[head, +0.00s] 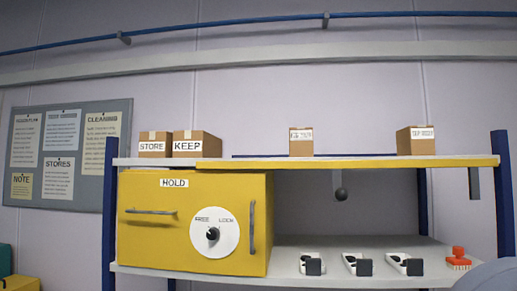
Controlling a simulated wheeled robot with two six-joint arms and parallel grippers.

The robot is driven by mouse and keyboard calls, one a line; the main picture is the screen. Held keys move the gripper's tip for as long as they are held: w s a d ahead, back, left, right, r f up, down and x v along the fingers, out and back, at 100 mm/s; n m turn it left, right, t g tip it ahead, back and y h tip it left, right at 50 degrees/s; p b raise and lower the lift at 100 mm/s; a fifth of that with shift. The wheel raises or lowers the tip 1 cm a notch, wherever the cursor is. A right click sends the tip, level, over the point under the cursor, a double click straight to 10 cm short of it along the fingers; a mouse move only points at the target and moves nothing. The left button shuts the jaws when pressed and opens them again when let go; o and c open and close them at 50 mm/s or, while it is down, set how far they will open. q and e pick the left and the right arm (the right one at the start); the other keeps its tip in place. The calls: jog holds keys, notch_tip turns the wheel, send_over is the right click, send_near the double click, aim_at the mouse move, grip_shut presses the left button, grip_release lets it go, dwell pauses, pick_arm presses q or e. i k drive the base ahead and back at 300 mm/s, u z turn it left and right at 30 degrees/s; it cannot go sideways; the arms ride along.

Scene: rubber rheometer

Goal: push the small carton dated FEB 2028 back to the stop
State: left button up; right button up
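Two small brown cartons with date labels stand apart on the upper shelf (350,163). The middle carton (301,147) has a label too small to read surely, possibly FEB 2028. The right carton (416,146) is wider and turned a little, and its label is also too small to read surely. A thin dark blue strip (260,156) shows along the back of the shelf; I cannot tell whether it is the stop. Neither of my grippers is in view.
Cartons marked STORE (155,137) and KEEP (204,150) stand at the shelf's left. A yellow HOLD cabinet (160,240) is below. A dark ball (341,194) hangs under the shelf. Black-and-white devices (313,266) and a red item (458,253) sit on the lower shelf (290,284).

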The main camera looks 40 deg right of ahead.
aim_at(301, 138)
jog(key=u, duration=0.45)
jog(key=k, duration=0.9)
jog(key=z, duration=1.3)
jog(key=i, duration=0.5)
jog(key=z, duration=2.05)
jog(key=i, duration=1.05)
jog(key=u, duration=2.15)
